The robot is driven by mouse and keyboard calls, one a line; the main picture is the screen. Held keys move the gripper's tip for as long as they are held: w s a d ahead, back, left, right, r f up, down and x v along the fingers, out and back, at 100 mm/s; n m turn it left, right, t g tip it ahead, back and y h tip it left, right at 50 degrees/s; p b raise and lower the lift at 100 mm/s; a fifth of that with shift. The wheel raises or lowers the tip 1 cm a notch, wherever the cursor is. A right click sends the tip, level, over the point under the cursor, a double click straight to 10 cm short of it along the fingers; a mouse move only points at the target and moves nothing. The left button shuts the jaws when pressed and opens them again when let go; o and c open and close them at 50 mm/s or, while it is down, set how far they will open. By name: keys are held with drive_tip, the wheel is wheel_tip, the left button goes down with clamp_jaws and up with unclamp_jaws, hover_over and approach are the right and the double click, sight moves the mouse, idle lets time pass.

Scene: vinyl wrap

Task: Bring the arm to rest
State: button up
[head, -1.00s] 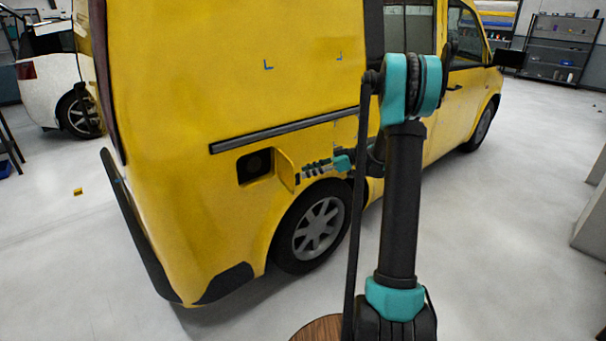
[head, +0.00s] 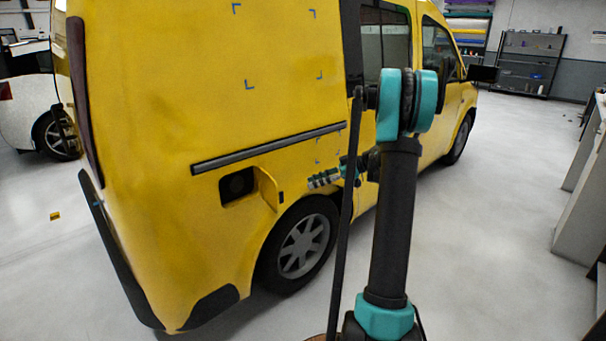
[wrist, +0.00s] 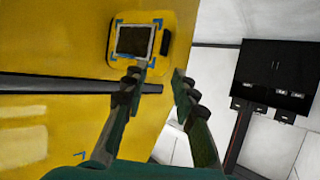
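My gripper (head: 312,181) is beside the yellow van (head: 150,180), to the right of the open flap (head: 268,188) and above the rear wheel. A gap shows between the fingertips and the flap. In the wrist view my gripper (wrist: 157,82) has its two fingers spread, with nothing held between them. My arm stands upright at the right of the head view and hides part of the van's side.
The van has a dark square recess (head: 238,185) and blue corner marks on its side. A white car (head: 30,110) stands at left. Grey units (head: 575,190) stand at right. Open floor (head: 480,230) lies between the van and those units.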

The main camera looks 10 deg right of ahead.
drive_tip(key=s+a+f+m+h, duration=0.2)
drive_tip(key=s+a+m+h, duration=0.1)
drive_tip(key=s+a+m, duration=0.4)
drive_tip(key=s+d+f+m+h, duration=0.2)
drive_tip(key=s+f+m+h, duration=0.2)
drive_tip(key=s, duration=0.9)
drive_tip(key=s+d+f+m+t+h, duration=0.1)
drive_tip(key=s+f+m+h, duration=0.3)
drive_tip(key=s, duration=0.9)
wheel_tip(320, 180, down, 2)
drive_tip(key=shift+s+d+f+m+t+h, duration=0.15)
drive_tip(key=shift+d+m+t+h, duration=0.15)
drive_tip(key=shift+d+h, duration=0.6)
